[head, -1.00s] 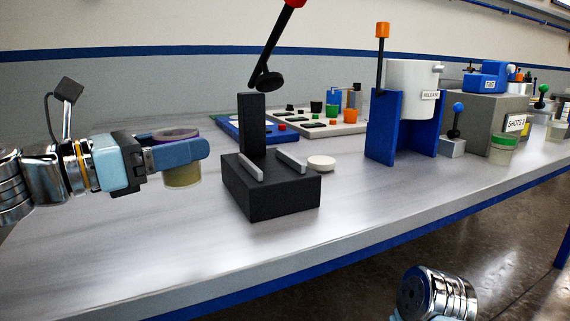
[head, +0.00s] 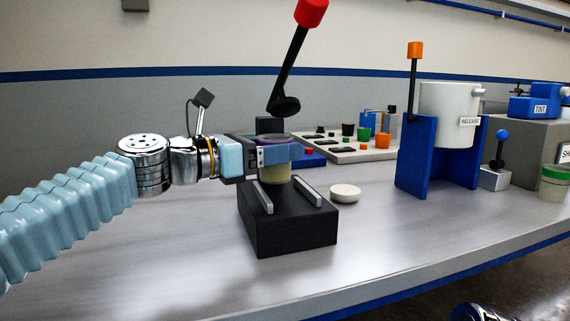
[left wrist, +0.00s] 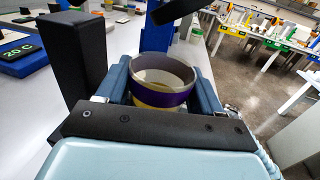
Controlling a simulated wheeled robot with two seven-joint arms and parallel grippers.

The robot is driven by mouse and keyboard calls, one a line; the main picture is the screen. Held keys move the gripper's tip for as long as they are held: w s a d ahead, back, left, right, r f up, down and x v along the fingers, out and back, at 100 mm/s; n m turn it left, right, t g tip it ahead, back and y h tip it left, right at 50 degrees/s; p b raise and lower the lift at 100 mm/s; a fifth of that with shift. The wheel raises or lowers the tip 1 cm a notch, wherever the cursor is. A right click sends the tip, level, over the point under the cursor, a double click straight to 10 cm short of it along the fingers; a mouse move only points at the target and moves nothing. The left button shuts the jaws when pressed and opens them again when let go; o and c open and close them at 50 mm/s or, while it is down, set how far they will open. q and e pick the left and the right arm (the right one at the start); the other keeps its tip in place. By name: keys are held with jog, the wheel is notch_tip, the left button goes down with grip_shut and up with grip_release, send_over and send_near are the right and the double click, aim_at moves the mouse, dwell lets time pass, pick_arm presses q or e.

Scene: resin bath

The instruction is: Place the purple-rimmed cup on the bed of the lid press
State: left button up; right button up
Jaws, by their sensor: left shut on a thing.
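My left gripper (head: 278,154) is shut on the purple-rimmed cup (head: 276,174), with a finger on either side of it. The cup is upright, with yellowish contents below a purple band. It also shows in the left wrist view (left wrist: 161,98). The cup is over the rear of the lid press's black bed (head: 290,232), about in line with the two grey rails. I cannot tell whether its base touches the bed. The press's lever with a red knob (head: 311,12) is raised, its round black pad (head: 285,106) above the cup. My right gripper is out of view.
A white round lid (head: 345,192) lies right of the press. A blue stand with a white pot (head: 448,105) is farther right. A tray with small coloured parts (head: 345,152) lies behind. A green-banded cup (head: 555,180) stands at the right. The front of the table is clear.

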aim_at(283, 165)
pick_arm(q)
jog(key=shift+w+d, duration=0.25)
jog(key=shift+d, duration=0.3)
jog(key=shift+w+d+f+b, duration=0.15)
jog(key=shift+f+b, duration=0.3)
jog(key=shift+f, duration=0.45)
jog(key=shift+w+d+f+b, duration=0.1)
jog(key=shift+f+b, duration=0.3)
jog(key=shift+f, duration=0.45)
jog(key=shift+s, duration=0.1)
jog(key=shift+f, duration=0.15)
jog(key=o, duration=1)
jog(key=shift+a+r, duration=0.15)
jog(key=shift+r, duration=0.05)
jog(key=v, duration=1.1)
jog(key=shift+s+a+b, duration=0.25)
jog(key=shift+a+b, duration=0.05)
jog(key=shift+b, duration=0.05)
